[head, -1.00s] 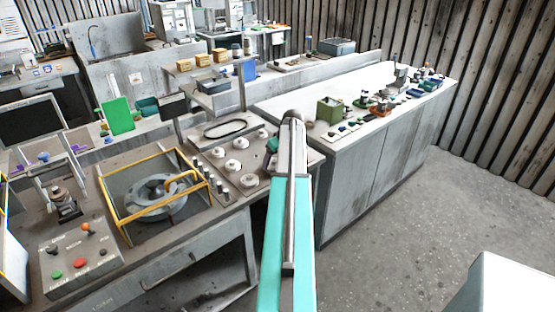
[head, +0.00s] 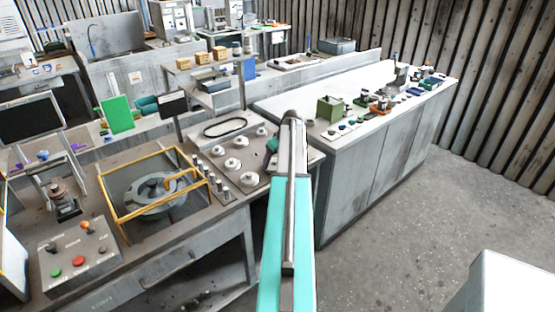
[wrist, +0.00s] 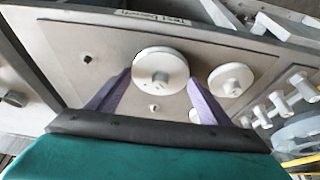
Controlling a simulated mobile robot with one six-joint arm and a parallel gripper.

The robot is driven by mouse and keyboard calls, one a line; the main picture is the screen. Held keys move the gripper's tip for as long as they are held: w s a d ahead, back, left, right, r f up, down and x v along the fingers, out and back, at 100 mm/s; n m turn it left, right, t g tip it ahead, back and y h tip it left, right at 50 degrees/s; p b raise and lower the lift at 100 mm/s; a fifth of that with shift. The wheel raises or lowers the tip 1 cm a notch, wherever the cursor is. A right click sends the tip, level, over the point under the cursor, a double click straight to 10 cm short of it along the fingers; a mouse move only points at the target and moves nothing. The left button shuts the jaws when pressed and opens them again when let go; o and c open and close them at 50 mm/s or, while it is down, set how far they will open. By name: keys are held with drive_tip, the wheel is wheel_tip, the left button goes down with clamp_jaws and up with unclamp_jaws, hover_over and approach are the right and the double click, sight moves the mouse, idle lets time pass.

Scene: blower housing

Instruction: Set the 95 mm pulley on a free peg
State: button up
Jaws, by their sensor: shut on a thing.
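In the wrist view, my gripper (wrist: 158,84) has its two purple fingers on either side of a large white pulley (wrist: 160,68), shut on its rim. The pulley is face-on over a grey board (wrist: 60,32); I cannot tell whether it touches the board. A second white pulley (wrist: 230,78) sits to the right, and a third is mostly hidden behind the right finger. In the head view, several white pulleys (head: 232,163) stand on the board; my arm hides the gripper's fingertips.
A row of upright posts (head: 213,178) stands at the board's left edge. Beside it is a yellow guard frame (head: 125,213) around a round housing (head: 157,194). A black belt loop (head: 224,128) lies at the back. A long bench (head: 350,145) with small parts stands to the right.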

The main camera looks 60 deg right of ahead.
drive_tip(key=shift+f, duration=0.25)
idle(0.4)
drive_tip(key=o, duration=1.2)
drive_tip(key=shift+o, duration=0.2)
drive_tip(key=shift+r, duration=0.15)
drive_tip(key=shift+w+r, duration=0.15)
drive_tip(key=shift+r, duration=0.55)
drive_tip(key=shift+r+p, duration=0.35)
drive_tip(key=shift+r, duration=0.15)
